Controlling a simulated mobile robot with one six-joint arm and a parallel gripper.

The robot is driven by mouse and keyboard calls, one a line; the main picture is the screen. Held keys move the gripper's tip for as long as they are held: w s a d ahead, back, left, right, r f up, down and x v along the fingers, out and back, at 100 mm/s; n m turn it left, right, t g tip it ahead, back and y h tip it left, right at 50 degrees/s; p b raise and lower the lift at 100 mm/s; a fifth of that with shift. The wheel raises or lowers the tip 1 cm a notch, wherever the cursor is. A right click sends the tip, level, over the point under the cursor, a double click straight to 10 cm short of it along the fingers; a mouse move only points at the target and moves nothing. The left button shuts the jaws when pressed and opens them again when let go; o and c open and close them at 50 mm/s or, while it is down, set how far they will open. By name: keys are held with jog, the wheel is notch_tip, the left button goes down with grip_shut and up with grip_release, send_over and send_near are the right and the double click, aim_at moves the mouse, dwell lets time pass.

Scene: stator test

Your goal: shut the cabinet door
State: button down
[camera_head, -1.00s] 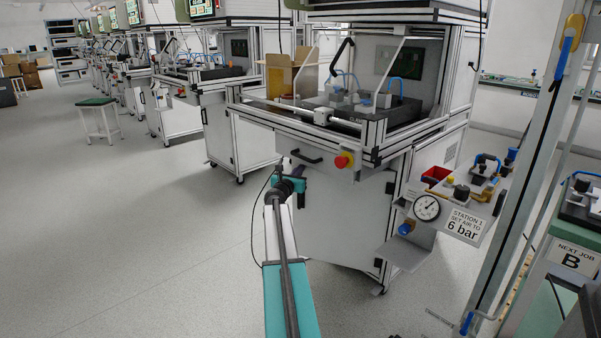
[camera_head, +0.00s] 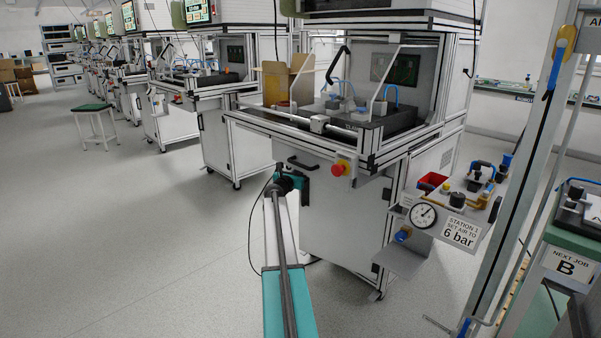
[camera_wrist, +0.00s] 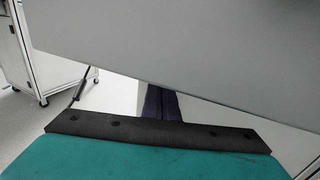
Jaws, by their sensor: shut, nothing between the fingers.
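The cabinet door (camera_head: 342,215) is the grey panel under the nearest workstation, with a black bar handle (camera_head: 305,163) near its top left and hinges at the right. I cannot tell from the head view how far ajar it stands. My gripper (camera_head: 301,184) is at the door's left side, below the handle, partly hidden by my own arm. In the wrist view a grey panel (camera_wrist: 190,45), apparently the door, fills the top with a slanting lower edge. My gripper's dark fingers (camera_wrist: 160,103) are together and empty; their tips are hidden at that edge. Contact is unclear.
A gauge bracket (camera_head: 424,215) and a small shelf (camera_head: 401,260) stick out right of the door. A green-topped bench (camera_head: 575,240) and a metal post (camera_head: 520,190) stand further right. Open floor (camera_head: 150,260) lies to the left.

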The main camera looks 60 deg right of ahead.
jog(key=shift+s+d, duration=0.45)
jog(key=shift+w+a, duration=0.2)
jog(key=shift+a, duration=0.1)
jog(key=a+p, duration=0.2)
jog(key=a, duration=1.1)
jog(key=shift+w+a, duration=0.15)
